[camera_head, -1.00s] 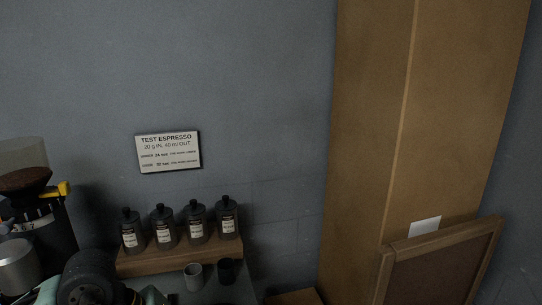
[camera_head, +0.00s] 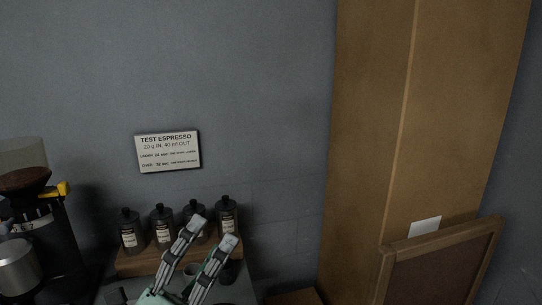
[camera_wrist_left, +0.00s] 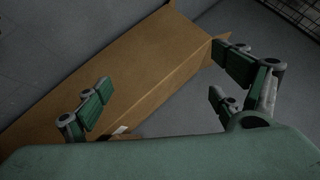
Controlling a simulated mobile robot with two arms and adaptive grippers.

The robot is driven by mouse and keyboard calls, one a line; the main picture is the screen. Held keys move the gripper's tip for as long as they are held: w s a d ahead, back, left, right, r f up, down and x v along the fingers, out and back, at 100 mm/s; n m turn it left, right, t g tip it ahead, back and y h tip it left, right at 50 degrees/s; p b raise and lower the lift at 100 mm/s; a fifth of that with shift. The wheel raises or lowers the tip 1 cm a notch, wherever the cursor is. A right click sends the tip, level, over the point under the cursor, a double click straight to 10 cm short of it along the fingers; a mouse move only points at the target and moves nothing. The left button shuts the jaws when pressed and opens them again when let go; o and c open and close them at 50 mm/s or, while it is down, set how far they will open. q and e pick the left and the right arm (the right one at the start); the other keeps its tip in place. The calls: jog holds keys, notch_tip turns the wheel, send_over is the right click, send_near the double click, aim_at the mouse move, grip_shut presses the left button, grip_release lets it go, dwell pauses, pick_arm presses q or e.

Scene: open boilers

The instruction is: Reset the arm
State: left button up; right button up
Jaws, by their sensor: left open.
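My left gripper (camera_head: 214,232) shows at the bottom of the head view, its two fingers pointing up and apart, with nothing between them. It stands in front of the counter and hides part of the bottle shelf and the small cups. My right gripper is not in view.
Several dark labelled bottles (camera_head: 162,226) stand on a wooden shelf (camera_head: 134,263). A coffee grinder (camera_head: 45,235) is at the left. A sign (camera_head: 168,152) hangs on the grey wall.

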pick_arm(q)
jog(key=a+f+n+g+y, duration=0.3)
jog(key=a+f+n+y, duration=0.35)
jog(key=f+n, duration=0.4)
jog(key=a+f+n+g+y, duration=0.3)
jog(key=a+f+n+y, duration=0.35)
jog(key=f+n, duration=0.4)
jog(key=s+d+f+n+g, duration=0.2)
jog(key=s+f+n+g, duration=0.7)
jog(key=s+f, duration=1.15)
notch_tip(320, 180, down, 24)
jog(key=s+r+m+g, duration=0.1)
jog(key=s+m+g, duration=0.1)
jog(key=m+g, duration=0.1)
jog(key=s+a+f+g, duration=0.1)
jog(key=s+a+f, duration=0.2)
jog(key=s+f, duration=1.4)
jog(key=shift+s+f, duration=0.25)
jog(key=shift+f, duration=0.2)
